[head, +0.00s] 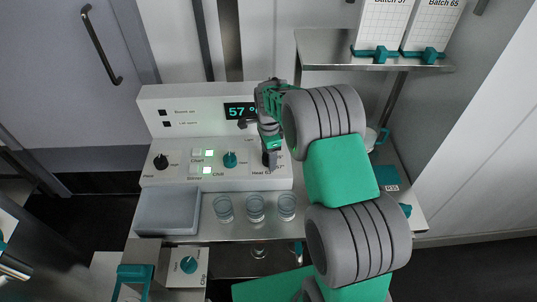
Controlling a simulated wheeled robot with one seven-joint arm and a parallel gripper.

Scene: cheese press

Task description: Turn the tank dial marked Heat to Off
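A white tank control panel (190,140) stands at the back with a lit display (238,111) reading about 57. A dark dial (267,160) sits at the panel's right end, beside small text that seems to read Heat. My gripper (270,146) points down right in front of this dial and hides part of it. I cannot tell whether it touches the dial, or whether its fingers are open or shut. The dial's pointer setting is too small and covered to read. Another black dial (160,161) is at the panel's left, its label too small to read surely.
A teal dial (229,159) and lit buttons (208,153) sit mid-panel. Below are a grey tray (167,212) and three glass cups (255,208). A shelf (330,50) with batch cards (384,22) is at upper right. A lower box has a teal dial (188,265).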

